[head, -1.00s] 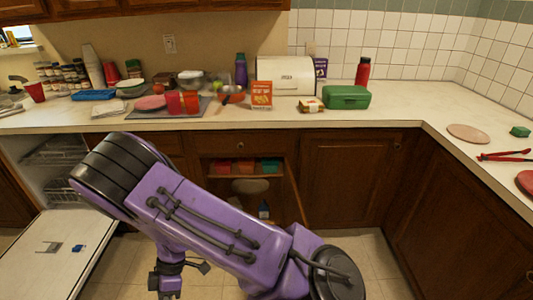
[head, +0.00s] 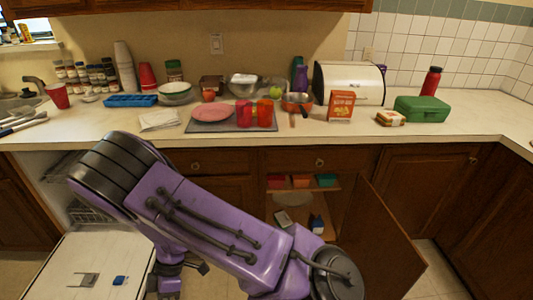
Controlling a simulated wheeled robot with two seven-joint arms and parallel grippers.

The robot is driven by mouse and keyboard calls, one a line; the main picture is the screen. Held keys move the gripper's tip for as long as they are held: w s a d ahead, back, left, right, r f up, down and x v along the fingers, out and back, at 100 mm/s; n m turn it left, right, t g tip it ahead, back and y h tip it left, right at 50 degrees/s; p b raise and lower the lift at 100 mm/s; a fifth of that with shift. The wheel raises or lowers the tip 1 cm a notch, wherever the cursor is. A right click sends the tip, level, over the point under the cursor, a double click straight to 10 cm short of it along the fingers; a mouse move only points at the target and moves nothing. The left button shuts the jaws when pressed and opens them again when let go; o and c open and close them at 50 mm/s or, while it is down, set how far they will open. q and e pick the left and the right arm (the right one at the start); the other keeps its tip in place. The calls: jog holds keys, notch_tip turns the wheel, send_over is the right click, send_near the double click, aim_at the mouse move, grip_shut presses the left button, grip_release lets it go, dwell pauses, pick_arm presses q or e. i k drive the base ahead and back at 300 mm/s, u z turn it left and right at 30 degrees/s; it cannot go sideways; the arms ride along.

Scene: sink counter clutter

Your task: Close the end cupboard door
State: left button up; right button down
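The open cupboard door (head: 382,240) is a brown wooden panel below the counter, right of centre. It stands swung out from its cupboard (head: 330,195); its lower left is hidden behind my purple arm. Inside the cupboard, a shelf holds red, orange and green containers (head: 300,181), and a blue-and-white item (head: 317,224) stands below. My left arm crosses the lower middle, its elbow at the left and its wrist bent down. My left gripper (head: 178,278) shows only partly at the bottom edge, away from the door; its opening cannot be made out. My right gripper is out of view.
A dishwasher-like appliance at lower left has its door (head: 60,285) folded down, with a small blue piece (head: 121,281) on it. The counter (head: 270,140) holds dishes, cups, a red-orange box (head: 341,106) and a green case (head: 421,109). Tiled floor (head: 435,275) is free at lower right.

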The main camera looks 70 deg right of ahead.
aim_at(389, 264)
jog(key=z, duration=3.5)
jog(key=i, duration=1)
jog(key=u, duration=0.05)
